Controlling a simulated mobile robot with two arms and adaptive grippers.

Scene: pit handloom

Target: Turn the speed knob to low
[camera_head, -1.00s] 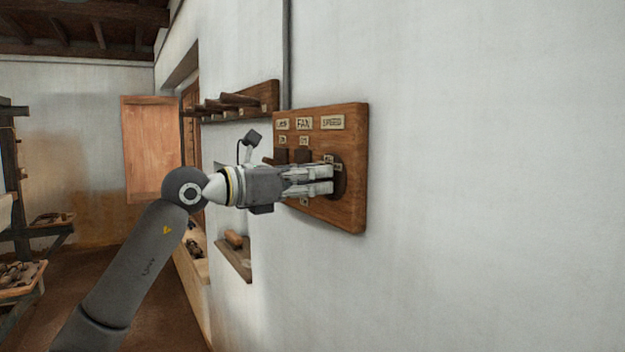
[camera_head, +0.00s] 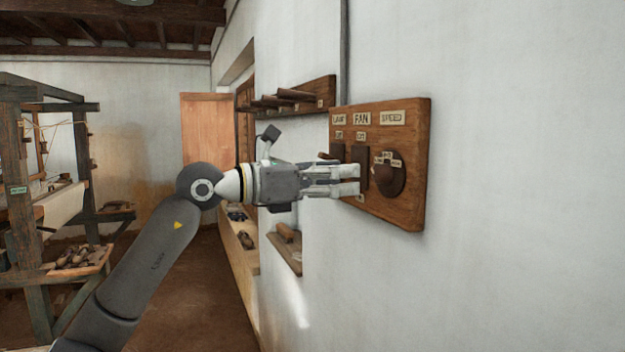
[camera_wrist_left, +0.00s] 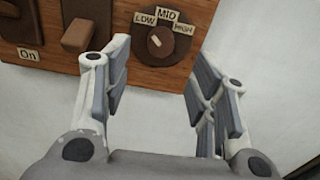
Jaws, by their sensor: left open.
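The speed knob (camera_head: 389,178) is a round, dark brown dial on the right of a wooden switch panel (camera_head: 408,215), under a SPEED label (camera_head: 392,118). The left wrist view shows the knob (camera_wrist_left: 172,46) with LOW, MID and HIGH labels around its top. A small pale mark on it sits left of centre, slanting toward the LOW side. My left gripper (camera_head: 358,180) is open, left of the knob and apart from it. In the wrist view its empty fingers (camera_wrist_left: 157,85) spread below the knob. My right gripper is not in view.
Lamp and fan switches sit left of the knob; the fan switch (camera_wrist_left: 86,22) is close to my left finger. A shelf with rods (camera_head: 290,98) and a wall niche (camera_head: 288,250) lie beyond. A wooden loom frame (camera_head: 20,190) stands left. The wall right of the panel is bare.

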